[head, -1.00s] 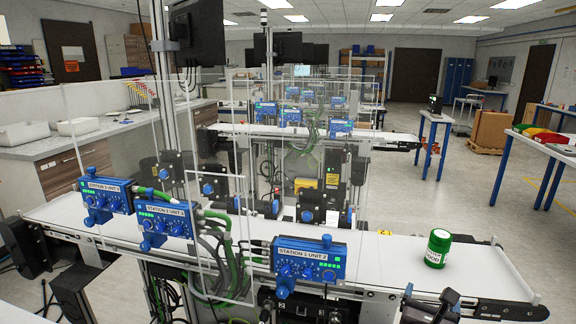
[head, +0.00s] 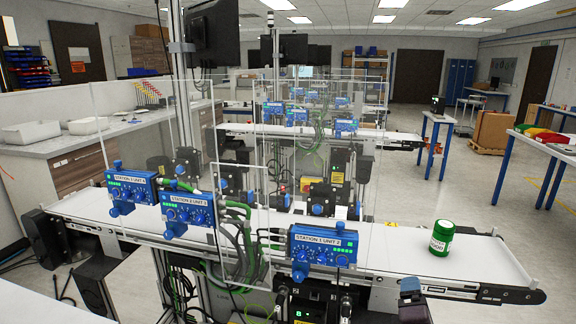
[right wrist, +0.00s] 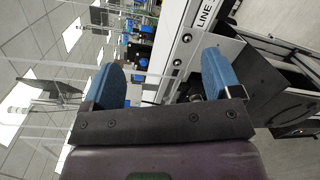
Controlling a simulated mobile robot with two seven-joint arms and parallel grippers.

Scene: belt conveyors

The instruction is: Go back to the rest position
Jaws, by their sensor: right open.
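My right gripper (head: 411,286) shows at the bottom edge of the head view, just in front of the near conveyor's front edge and below the green can. In the right wrist view its two blue fingers (right wrist: 166,80) are spread apart with nothing between them. A green can with a white label (head: 441,238) stands upright on the right part of the near belt (head: 395,250), apart from the gripper. My left gripper is not in the head view.
Blue control boxes (head: 323,250) and clear panels (head: 240,190) line the near conveyor. A second conveyor (head: 385,137) runs behind it. Blue-legged tables (head: 545,140) stand at the right. Open floor (head: 480,195) lies right of the conveyors.

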